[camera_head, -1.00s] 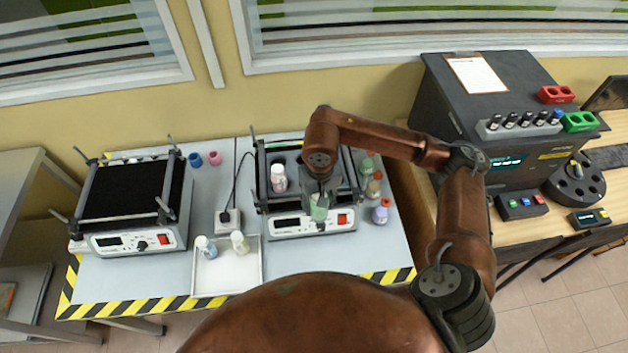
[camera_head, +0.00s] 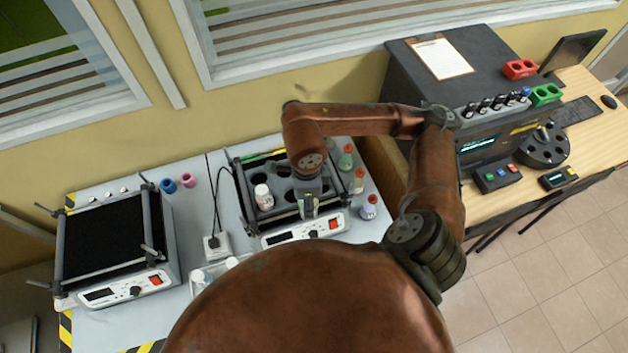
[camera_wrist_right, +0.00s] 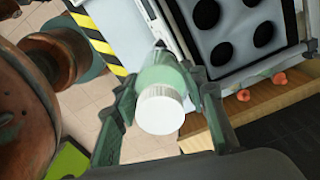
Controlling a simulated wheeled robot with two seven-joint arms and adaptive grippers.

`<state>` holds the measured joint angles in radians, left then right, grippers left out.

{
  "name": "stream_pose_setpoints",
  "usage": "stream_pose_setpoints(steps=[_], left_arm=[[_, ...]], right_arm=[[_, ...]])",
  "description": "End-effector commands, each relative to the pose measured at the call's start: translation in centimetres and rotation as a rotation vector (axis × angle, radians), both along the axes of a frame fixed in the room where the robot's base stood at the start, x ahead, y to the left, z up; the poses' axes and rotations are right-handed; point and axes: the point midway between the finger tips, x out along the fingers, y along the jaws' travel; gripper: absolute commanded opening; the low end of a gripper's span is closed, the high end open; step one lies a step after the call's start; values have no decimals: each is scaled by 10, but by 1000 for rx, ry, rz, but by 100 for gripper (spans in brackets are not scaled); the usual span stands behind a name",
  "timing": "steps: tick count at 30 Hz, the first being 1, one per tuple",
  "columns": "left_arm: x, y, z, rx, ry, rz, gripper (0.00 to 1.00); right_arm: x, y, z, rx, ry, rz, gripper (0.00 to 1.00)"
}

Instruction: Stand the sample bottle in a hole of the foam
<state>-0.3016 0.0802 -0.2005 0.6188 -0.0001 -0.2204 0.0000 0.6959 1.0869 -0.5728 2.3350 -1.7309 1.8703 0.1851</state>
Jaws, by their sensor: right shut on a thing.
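My right gripper (camera_head: 308,208) is shut on a sample bottle with a white cap (camera_wrist_right: 160,110) and a greenish body, seen cap-on in the right wrist view. In the head view the gripper hangs over the front part of the middle shaker, and the bottle is mostly hidden by it. A white-capped bottle (camera_head: 263,197) stands at the foam's left side. My left gripper is out of view.
Another shaker (camera_head: 110,240) stands at left. A tray with bottles (camera_head: 200,280) is partly hidden by my body. The shaker has raised frame bars and corner posts.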

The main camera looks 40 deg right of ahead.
Motion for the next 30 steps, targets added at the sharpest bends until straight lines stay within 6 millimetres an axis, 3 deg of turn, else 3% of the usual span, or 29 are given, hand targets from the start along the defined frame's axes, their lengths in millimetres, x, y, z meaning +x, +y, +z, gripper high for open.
stream_pose_setpoints(steps=[6, 11, 20, 24, 30], left_arm=[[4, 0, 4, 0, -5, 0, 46], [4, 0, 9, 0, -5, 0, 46], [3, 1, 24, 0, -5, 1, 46], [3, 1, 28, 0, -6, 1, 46], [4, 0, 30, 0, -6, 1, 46]], right_arm=[[-6, -3, 3, -3, 2, -149, 10], [8, -23, -7, -6, 4, -166, 10], [51, -77, -40, -3, 7, -163, 10], [63, -92, -66, -1, 4, -161, 10], [72, -104, -84, 0, 1, -158, 10]])
